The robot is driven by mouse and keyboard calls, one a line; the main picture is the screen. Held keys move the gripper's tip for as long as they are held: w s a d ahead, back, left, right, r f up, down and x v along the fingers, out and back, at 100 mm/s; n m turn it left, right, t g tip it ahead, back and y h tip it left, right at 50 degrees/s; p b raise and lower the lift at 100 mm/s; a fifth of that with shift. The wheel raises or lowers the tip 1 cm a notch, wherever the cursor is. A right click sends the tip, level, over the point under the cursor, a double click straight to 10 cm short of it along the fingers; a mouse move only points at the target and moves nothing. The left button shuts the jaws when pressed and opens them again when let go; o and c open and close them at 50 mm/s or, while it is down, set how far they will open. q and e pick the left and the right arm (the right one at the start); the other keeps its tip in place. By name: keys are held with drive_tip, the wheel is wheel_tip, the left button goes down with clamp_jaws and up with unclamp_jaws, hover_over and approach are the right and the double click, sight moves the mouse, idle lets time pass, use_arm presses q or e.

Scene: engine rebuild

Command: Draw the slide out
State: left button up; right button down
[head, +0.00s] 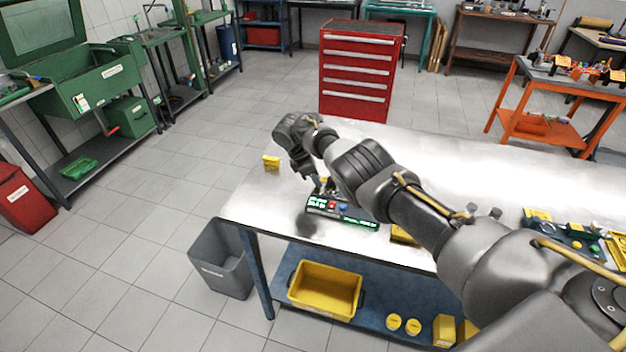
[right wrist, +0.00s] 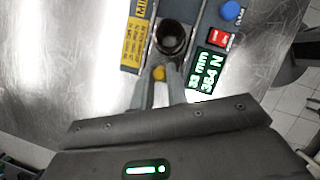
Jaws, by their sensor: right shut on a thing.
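The tester, a dark grey box with lit green displays (head: 341,214), sits on the metal table near its front left edge. In the right wrist view the tester (right wrist: 208,38) shows a red switch, a blue button and a display in mm and N. A dark round cup (right wrist: 172,38) stands in a channel in its middle. The slide's small yellow knob (right wrist: 159,73) is at the near end of that channel. My right gripper (right wrist: 160,80) is shut on the knob, a finger on each side. In the head view my right gripper (head: 321,187) reaches the tester from above. My left gripper is not in view.
A small yellow block (head: 271,162) lies on the table (head: 255,205) left of the tester. Yellow items and tools lie at the table's right. A grey bin (head: 220,260) stands below the left edge. The table is bare around the tester's left and front.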

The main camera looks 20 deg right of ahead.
drive_tip(key=shift+w+a+r, duration=0.1)
drive_tip(key=shift+r, duration=0.05)
drive_tip(key=c, duration=1.8)
unclamp_jaws()
drive_tip(key=shift+c, duration=0.2)
drive_tip(key=o, duration=0.5)
drive_tip(key=shift+w, duration=0.1)
drive_tip(key=shift+c, duration=0.2)
drive_tip(key=shift+r, duration=0.1)
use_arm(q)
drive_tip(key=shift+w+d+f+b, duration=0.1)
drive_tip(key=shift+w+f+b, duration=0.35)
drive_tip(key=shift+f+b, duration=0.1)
use_arm(e)
drive_tip(key=v, duration=1)
drive_tip(key=shift+a+r, duration=0.15)
drive_tip(key=shift+a, duration=0.05)
